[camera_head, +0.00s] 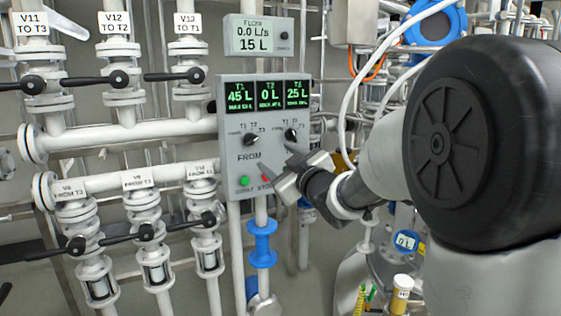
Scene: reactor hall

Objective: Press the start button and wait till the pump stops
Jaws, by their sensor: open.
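The grey control panel (235,160) hangs upright in the middle. Its green start button (244,181) is at the lower left and a red stop button (266,178) is beside it, partly hidden by my gripper. My gripper (276,161) is open and empty in front of the panel's lower right, to the right of the green button. Whether it touches the panel cannot be told. The tank display (268,94) reads 45 L, 0 L and 25 L. The flow meter (258,36) above reads 0.0 L/s and 15 L. The pump itself cannot be made out.
Two dark selector knobs sit on the panel, one left (250,140) and one right (291,135). White pipes with black-handled valves (120,78) fill the left side. A small white bottle (401,292) is at lower right.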

